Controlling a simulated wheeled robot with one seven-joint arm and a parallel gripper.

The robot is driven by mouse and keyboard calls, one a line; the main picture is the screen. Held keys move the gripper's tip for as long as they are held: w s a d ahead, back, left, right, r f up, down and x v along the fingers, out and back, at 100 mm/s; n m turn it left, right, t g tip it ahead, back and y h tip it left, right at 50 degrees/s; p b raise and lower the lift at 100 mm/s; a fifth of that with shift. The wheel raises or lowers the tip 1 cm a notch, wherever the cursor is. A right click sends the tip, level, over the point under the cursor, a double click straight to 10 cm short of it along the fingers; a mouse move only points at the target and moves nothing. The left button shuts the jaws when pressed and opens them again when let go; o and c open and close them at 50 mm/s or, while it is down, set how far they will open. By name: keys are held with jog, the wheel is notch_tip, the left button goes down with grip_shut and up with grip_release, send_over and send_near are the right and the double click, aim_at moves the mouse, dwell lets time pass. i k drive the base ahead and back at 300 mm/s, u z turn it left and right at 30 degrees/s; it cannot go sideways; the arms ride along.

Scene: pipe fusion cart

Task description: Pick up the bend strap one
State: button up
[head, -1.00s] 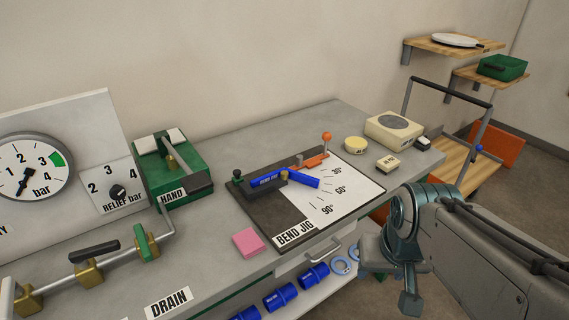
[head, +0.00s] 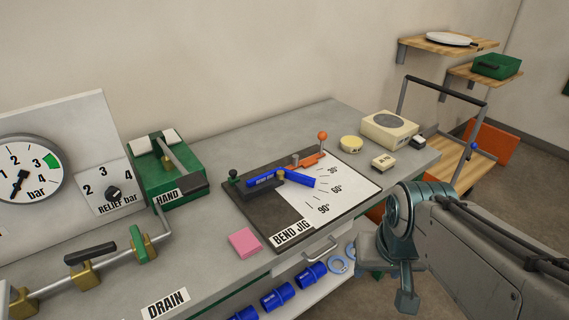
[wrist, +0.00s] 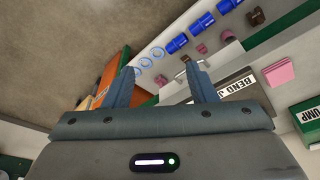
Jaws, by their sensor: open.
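A blue strap (head: 267,181) with small white lettering, which I take for the bend strap one, lies on the bend jig (head: 262,211). It is bent partway along, beside a dark clamp block, and its right part reaches over the white angle sheet. My gripper (wrist: 160,78) is open and empty in the wrist view, its fingers pointing towards the bench's front and lower shelf. In the head view my arm's teal end hangs in front of the bench, right of the jig and apart from the strap. The strap cannot be made out in the wrist view.
An orange lever with a ball knob (head: 322,136) stands at the jig's back. A pink block (head: 244,242) lies left of the jig. A drawer handle (head: 320,249) juts from the bench front. Blue cylinders (head: 278,297) and rings sit on the lower shelf.

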aim_at(260, 179)
jog(key=z, duration=1.45)
jog(key=i, duration=1.6)
jog(key=u, duration=3.4)
jog(key=i, duration=0.5)
jog(key=z, duration=0.1)
